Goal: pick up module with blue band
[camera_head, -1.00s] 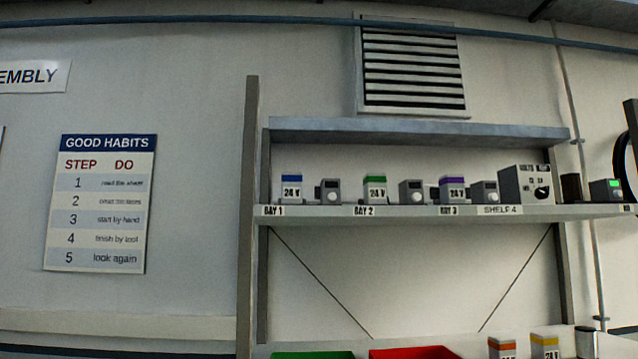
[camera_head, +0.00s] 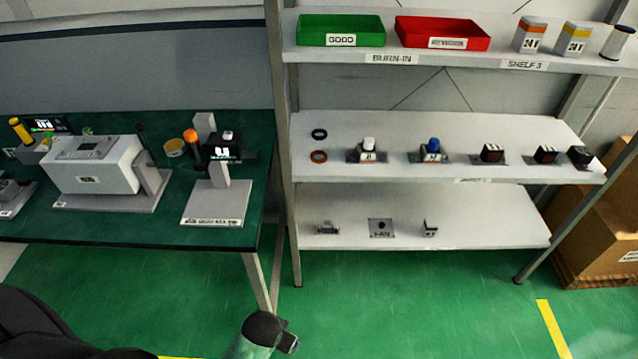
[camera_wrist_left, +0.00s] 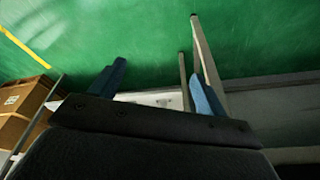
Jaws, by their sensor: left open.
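The module with the blue band is not in either view now; the upper shelf at bay 1, where it stood, is out of frame. My left gripper (camera_wrist_left: 157,88) shows in the left wrist view with its two blue fingers wide apart and nothing between them. Beyond it are green floor and shelf posts. In the head view a dark arm part of mine shows at the lower left, but I cannot make out the left fingers. My right gripper is not in view.
Modules with an orange band (camera_head: 531,36) and a yellow band (camera_head: 573,38) stand on shelf 3, right of a green tray (camera_head: 341,25) and a red tray (camera_head: 442,28). A bench (camera_head: 120,239) with instruments is left. Cardboard boxes (camera_head: 598,235) stand right.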

